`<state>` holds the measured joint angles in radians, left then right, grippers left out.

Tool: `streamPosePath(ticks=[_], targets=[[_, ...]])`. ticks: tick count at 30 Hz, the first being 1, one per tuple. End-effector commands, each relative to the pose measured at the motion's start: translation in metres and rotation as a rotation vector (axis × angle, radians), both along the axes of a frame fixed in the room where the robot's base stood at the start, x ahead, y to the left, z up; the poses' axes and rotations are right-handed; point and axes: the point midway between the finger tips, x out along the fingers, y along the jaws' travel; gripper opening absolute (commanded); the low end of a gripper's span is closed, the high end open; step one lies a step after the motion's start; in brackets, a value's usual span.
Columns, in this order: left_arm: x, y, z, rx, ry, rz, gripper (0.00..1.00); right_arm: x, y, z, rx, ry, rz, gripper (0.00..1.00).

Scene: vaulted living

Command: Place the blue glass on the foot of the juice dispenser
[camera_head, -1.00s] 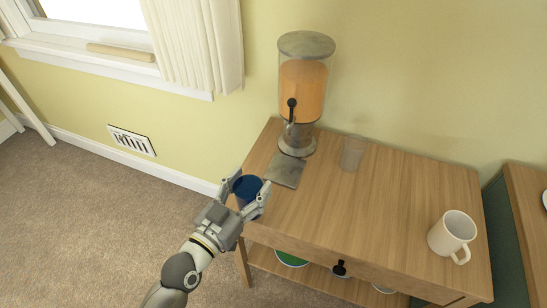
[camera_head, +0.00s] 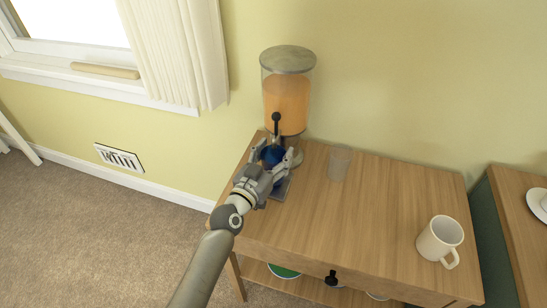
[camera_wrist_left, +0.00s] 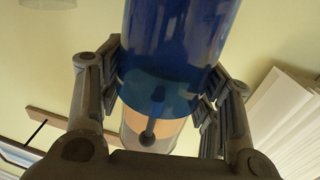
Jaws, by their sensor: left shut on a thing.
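My left gripper (camera_head: 271,162) is shut on the blue glass (camera_head: 272,154), at the front of the juice dispenser (camera_head: 287,95). In the left wrist view the blue glass (camera_wrist_left: 176,40) is between the fingers, and the dispenser's black tap (camera_wrist_left: 149,130) shows through and beyond it. The dispenser is a clear cylinder of orange juice with a grey lid. I cannot tell whether the glass touches the foot. My right gripper is not in view.
A clear glass (camera_head: 339,162) stands just right of the dispenser on the wooden table (camera_head: 345,215). A white mug (camera_head: 440,240) stands near its right end. The table's middle is free. A wall and curtain (camera_head: 180,50) lie behind.

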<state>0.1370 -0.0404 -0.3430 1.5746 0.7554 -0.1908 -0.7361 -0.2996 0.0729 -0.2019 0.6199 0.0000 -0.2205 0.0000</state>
Motion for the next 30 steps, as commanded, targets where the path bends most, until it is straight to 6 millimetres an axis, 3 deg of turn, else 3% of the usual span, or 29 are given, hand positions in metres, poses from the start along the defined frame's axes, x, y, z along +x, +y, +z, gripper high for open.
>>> streamPosePath(ticks=[1,13,14,18,30], targets=[[-0.001,0.002,-0.009,0.004,0.005,0.001,0.15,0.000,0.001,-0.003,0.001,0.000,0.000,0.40],[-0.001,0.001,-0.014,0.003,0.003,0.001,0.15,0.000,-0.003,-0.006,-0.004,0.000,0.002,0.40],[-0.002,0.001,-0.014,0.003,0.005,0.000,0.61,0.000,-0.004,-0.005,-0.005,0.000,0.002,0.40],[-0.002,0.001,-0.013,0.003,0.005,0.000,0.79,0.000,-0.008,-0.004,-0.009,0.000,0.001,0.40],[-0.002,0.001,-0.009,0.003,0.005,0.001,0.80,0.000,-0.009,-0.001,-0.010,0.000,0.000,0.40]])
